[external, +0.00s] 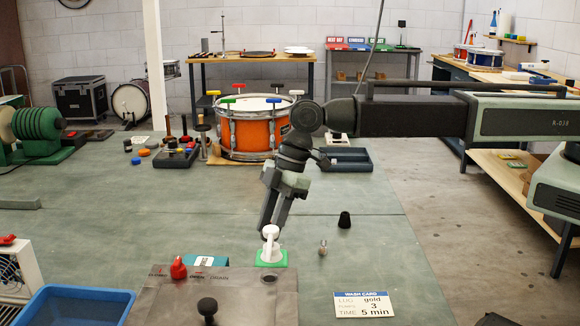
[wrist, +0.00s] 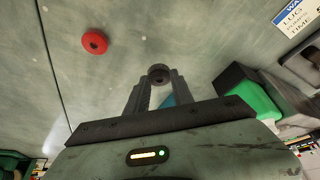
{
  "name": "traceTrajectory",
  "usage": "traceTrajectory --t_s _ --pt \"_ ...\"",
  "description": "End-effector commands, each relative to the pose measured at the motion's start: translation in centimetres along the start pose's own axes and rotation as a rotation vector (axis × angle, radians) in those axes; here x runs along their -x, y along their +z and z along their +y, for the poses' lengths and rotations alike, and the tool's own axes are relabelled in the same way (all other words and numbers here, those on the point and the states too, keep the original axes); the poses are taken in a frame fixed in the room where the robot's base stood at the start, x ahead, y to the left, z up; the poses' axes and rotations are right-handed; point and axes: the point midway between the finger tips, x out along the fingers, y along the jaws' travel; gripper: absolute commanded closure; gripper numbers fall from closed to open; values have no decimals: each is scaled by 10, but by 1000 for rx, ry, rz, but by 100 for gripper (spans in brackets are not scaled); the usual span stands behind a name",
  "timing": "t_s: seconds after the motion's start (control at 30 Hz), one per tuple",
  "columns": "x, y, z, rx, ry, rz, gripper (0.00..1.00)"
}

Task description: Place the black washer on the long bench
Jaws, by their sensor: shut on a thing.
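My gripper (wrist: 158,82) is shut on a small dark round piece with a centre hole, which looks like the black washer (wrist: 159,73). The washer sits between the fingertips, over the green-grey bench top (wrist: 200,35). In the external view my gripper (external: 268,228) points down just behind a white fitting on a green base (external: 272,257), and the washer cannot be made out there. The wide green-grey bench (external: 90,220) fills the foreground; I cannot tell from the pictures whether it is the long bench. A wooden-topped bench (external: 482,72) stands at the back right.
A blue bin (external: 75,308) and a wash card (external: 363,304) are in front. An orange drum (external: 250,135) stands behind.

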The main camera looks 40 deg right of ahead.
Motion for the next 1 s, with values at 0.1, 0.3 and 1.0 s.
traceTrajectory --t_s 0.1,0.3,1.0 --pt "14 27 -19 0 0 0 100" --pt "38 69 -49 0 0 0 100" --pt "55 103 -73 0 0 0 100"
